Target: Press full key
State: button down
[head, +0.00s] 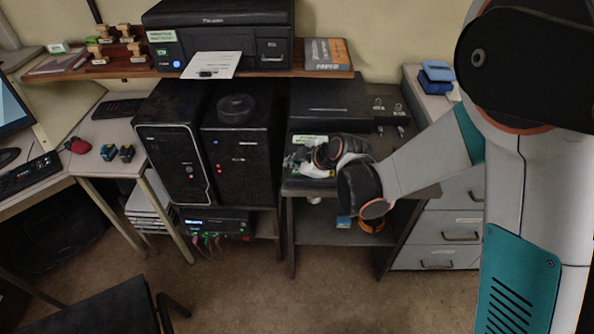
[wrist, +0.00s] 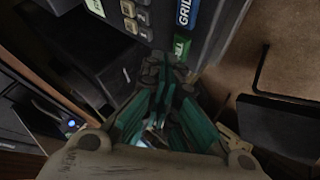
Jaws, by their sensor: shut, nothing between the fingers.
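My gripper (head: 299,158) is shut and empty at the front of the low stand in the head view. Its teal fingers (wrist: 167,72) point up the picture in the wrist view, with the tips together. Ahead of the tips in the wrist view is a dark panel (wrist: 206,42) with several small grey keys (wrist: 130,25) at the top. The tips appear near the panel's edge, below the keys; whether they touch it I cannot tell. The panel bears a blue label (wrist: 187,12) and a green label (wrist: 181,48). I cannot make out which key is the full key.
A flat black box (head: 328,100) lies on the stand behind my gripper. Two black computer towers (head: 178,150) stand to the left. A printer (head: 220,35) sits on the shelf above. A grey drawer unit (head: 440,225) is at right. Floor (head: 330,290) in front is mostly clear.

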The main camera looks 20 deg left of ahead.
aim_at(295, 174)
jog(key=shift+r, duration=0.25)
jog(key=shift+r+p, duration=1.7)
jog(key=shift+r, duration=0.8)
